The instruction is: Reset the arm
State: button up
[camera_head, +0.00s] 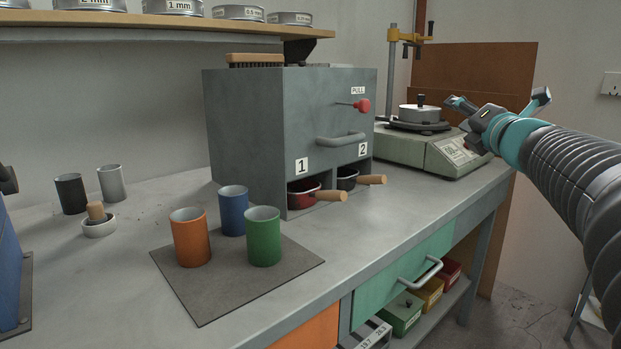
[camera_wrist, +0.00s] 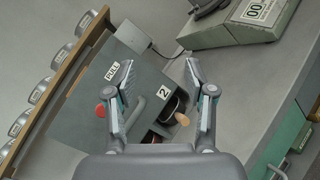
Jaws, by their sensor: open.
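My arm comes in from the right of the head view, and my gripper (camera_head: 499,101) is raised at the right, in front of the brown board and by the green-grey scale. In the wrist view my gripper (camera_wrist: 159,88) shows two fingers spread wide apart, with nothing between them held. Beyond the fingers lies the grey box (camera_wrist: 85,128) with its red PULL knob (camera_wrist: 101,110). The gripper is apart from the box and touches nothing that I can see.
Orange (camera_head: 190,238), blue (camera_head: 233,211) and green (camera_head: 264,237) cups stand on a dark mat (camera_head: 200,303). The grey box (camera_head: 245,140) holds two wood-handled pans. The scale (camera_head: 440,150) stands behind right. A sieve shelf (camera_head: 130,24) overhangs the back.

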jog(key=s+d+f+m+g+h, duration=0.1)
jog(key=s+d+f+m+h, duration=0.1)
jog(key=d+f+m+h, duration=0.5)
jog(key=s+a+f+m+g+h, duration=0.1)
jog(key=s+a+f+m+g, duration=0.1)
jog(key=s+f+m+g, duration=0.85)
jog(key=s+a+f+m+g+y, duration=0.2)
jog(key=s+a+f+m+y, duration=0.4)
jog(key=s+a+f+m, duration=0.4)
jog(key=s+a+f, duration=0.6)
jog(key=s+a, duration=0.3)
jog(key=a, duration=0.1)
jog(key=shift+f, duration=0.35)
